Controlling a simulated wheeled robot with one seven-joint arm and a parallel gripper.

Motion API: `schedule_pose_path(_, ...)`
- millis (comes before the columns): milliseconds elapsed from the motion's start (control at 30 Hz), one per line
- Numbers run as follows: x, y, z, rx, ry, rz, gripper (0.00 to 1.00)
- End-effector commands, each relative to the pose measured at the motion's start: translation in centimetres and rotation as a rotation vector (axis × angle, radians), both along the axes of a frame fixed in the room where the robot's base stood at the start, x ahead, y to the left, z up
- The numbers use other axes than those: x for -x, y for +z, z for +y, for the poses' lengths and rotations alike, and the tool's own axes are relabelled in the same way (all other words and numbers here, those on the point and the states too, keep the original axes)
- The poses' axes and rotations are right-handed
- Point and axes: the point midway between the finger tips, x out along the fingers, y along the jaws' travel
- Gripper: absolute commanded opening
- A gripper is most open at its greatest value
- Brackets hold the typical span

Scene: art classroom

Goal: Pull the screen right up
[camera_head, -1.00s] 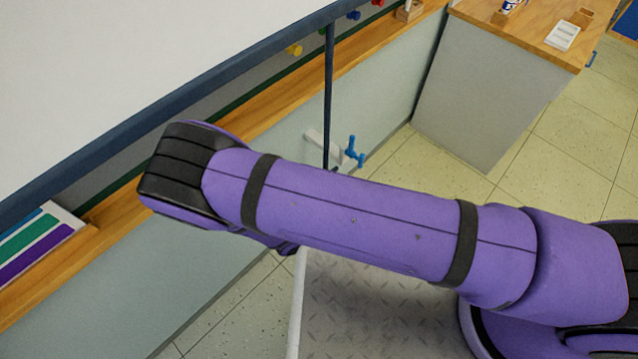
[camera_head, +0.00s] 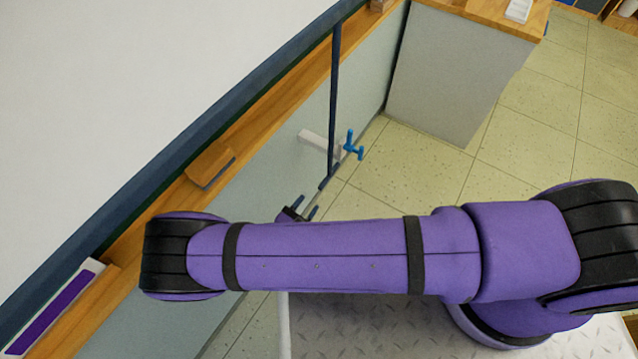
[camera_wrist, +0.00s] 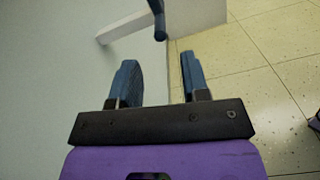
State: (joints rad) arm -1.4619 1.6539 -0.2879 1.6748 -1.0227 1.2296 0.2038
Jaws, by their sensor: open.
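The white screen (camera_head: 130,75) fills the upper left of the head view, with a dark blue bar (camera_head: 190,145) along its lower edge. A dark blue rod (camera_head: 334,100) hangs down near the bar's right end; its lower end also shows at the top of the wrist view (camera_wrist: 158,22). My gripper (camera_head: 305,206) shows partly past my arm, just below and left of the rod's lower end. In the wrist view my gripper (camera_wrist: 157,65) is open and empty, its fingers apart, with the rod's end ahead of the gap.
A wooden ledge (camera_head: 250,125) runs along the wall under the screen, bearing a wooden eraser-like block (camera_head: 210,165). A blue tap-shaped handle (camera_head: 352,147) stands beyond the rod. A grey cabinet (camera_head: 455,75) is at the upper right. Tiled floor (camera_head: 420,180) between is clear.

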Motion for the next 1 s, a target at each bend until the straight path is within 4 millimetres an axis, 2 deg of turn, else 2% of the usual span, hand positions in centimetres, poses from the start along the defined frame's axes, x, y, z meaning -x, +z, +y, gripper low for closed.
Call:
schedule_pose_path(300,-4.4,0.0,-3.5,0.000,-0.002,0.000,0.42)
schedule_pose_path(500,-6.4,0.0,-5.1,0.000,-0.001,0.000,0.42)
schedule_pose_path(700,-7.2,0.0,-5.7,-0.002,-0.002,0.000,0.42)
schedule_pose_path(967,-7.3,0.0,-5.7,-0.002,-0.001,0.000,0.42)
schedule_pose_path(1000,-7.3,0.0,-5.7,-0.001,-0.001,0.001,0.33)
